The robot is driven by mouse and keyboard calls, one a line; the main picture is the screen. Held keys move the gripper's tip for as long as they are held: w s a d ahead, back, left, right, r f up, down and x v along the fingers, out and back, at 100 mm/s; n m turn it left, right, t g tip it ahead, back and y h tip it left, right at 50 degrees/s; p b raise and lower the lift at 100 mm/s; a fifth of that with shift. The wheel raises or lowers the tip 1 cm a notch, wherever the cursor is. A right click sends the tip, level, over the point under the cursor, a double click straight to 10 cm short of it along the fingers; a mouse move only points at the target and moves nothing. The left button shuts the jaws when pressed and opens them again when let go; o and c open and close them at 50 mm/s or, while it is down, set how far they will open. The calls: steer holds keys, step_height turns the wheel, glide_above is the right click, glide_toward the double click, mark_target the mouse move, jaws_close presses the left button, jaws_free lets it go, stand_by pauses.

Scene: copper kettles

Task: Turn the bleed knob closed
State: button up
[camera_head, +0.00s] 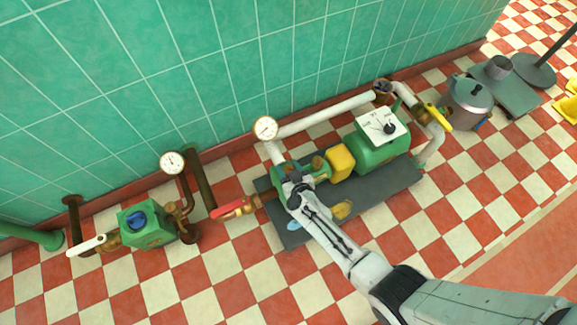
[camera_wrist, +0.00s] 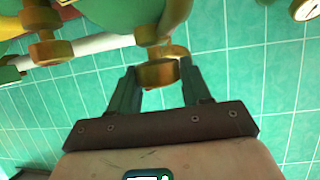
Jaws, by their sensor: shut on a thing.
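A brass knob (camera_wrist: 158,73), which I take to be the bleed knob, sits between the two fingers of my gripper (camera_wrist: 158,88) in the wrist view. The fingers are shut on it from both sides. In the head view, my gripper (camera_head: 290,187) is at the left end of the green pump set, and it hides the knob there. How far the knob is turned cannot be told.
The green pump (camera_head: 378,153) stands on a dark base plate (camera_head: 388,188) by the tiled wall. Close by are a white pipe (camera_head: 325,117), a pressure gauge (camera_head: 265,128), a red-handled valve (camera_head: 230,208) and a yellow block (camera_head: 341,161). Checkered floor lies open in front.

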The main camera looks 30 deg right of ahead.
steer(key=shift+a+r, duration=0.1)
steer(key=shift+r, duration=0.1)
steer(key=shift+w+m+h+p, duration=0.1)
steer(key=shift+m+h+p, duration=0.7)
steer(key=shift+h, duration=0.1)
steer(key=shift+a+f+m+g+h, duration=0.1)
steer(key=shift+f+m+g+h, duration=0.1)
steer(key=shift+m+g+h, duration=0.55)
steer(key=m+g+h+b, duration=0.1)
steer(key=m+h, duration=0.2)
steer(key=shift+f, duration=0.1)
steer(key=shift+m+g+h+b, duration=0.55)
steer(key=shift+m+h+b, duration=0.2)
steer(key=shift+h, duration=0.1)
steer(key=shift+d+m, duration=0.2)
steer(key=shift+m, duration=0.1)
steer(key=o, duration=1)
steer(key=shift+c, duration=0.2)
